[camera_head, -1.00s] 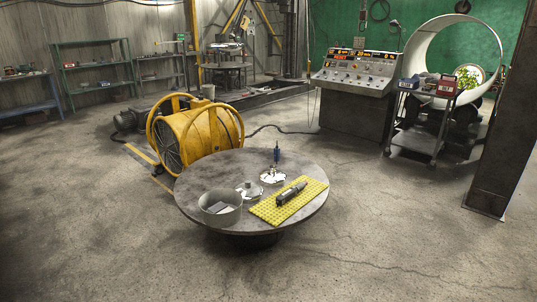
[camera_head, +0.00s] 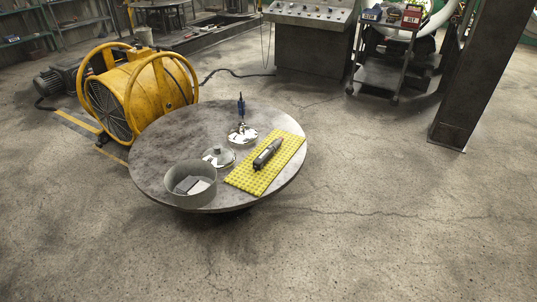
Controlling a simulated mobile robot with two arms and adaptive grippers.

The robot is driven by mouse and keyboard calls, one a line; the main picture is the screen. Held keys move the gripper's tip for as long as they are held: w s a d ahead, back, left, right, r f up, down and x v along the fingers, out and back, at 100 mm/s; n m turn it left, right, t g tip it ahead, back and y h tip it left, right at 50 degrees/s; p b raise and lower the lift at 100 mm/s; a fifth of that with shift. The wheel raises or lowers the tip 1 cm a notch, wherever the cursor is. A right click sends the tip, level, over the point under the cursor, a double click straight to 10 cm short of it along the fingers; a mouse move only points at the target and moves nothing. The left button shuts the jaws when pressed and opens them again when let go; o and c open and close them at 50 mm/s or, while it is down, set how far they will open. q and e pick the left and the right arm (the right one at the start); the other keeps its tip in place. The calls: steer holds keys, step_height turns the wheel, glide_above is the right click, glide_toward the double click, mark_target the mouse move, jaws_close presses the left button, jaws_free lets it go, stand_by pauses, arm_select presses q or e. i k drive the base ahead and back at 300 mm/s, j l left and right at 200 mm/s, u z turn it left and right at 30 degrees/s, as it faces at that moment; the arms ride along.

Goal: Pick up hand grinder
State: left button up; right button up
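The hand grinder (camera_head: 267,154) is a dark grey cylindrical tool. It lies on a yellow studded mat (camera_head: 246,181) on the right part of a round dark table (camera_head: 157,146). It lies at a slant, with one end toward the back right. Neither of my grippers shows in the head view.
A round grey bin (camera_head: 190,194) with blocks inside stands at the table's front left. A small lidded metal piece (camera_head: 218,158) and a blue-handled tool (camera_head: 241,108) over a white disc (camera_head: 243,138) stand behind it. A yellow drum fan (camera_head: 143,90) is behind left. Floor right and front is clear.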

mark_target(261, 161)
steer(key=i+j+u, duration=0.15)
steer(key=i+j, duration=0.25)
steer(key=i+j+u, duration=0.2)
steer(key=i+j, duration=0.15)
steer(key=i, duration=0.25)
